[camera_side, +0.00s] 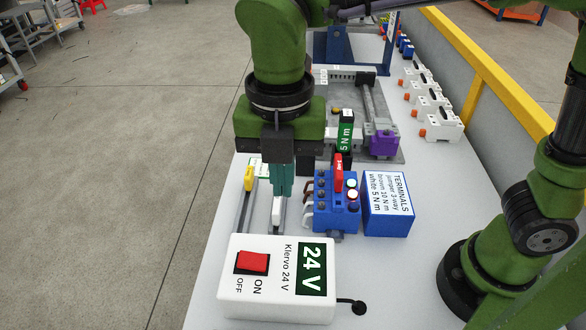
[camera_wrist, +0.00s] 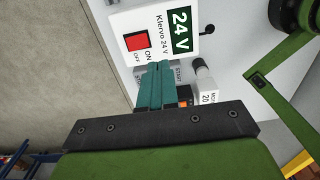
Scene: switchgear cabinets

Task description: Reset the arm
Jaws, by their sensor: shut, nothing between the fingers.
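My gripper (camera_side: 280,190) hangs pointing down above the near left part of the white bench. Its teal fingers are together with nothing between them. They are just behind the white 24 V box (camera_side: 270,300) in the side view and left of the blue terminal block (camera_side: 322,213). In the wrist view my gripper (camera_wrist: 160,68) points toward the 24 V box (camera_wrist: 122,22), and its fingers partly cover small parts labelled START. I cannot tell whether the fingertips touch anything.
A blue TERMINALS box (camera_side: 388,222) stands right of the terminal block. Behind are a green 5 N m tool (camera_side: 346,138) and a purple block (camera_side: 382,139). White devices (camera_side: 437,120) line the right side beside a yellow rail (camera_side: 490,70). Open floor lies left.

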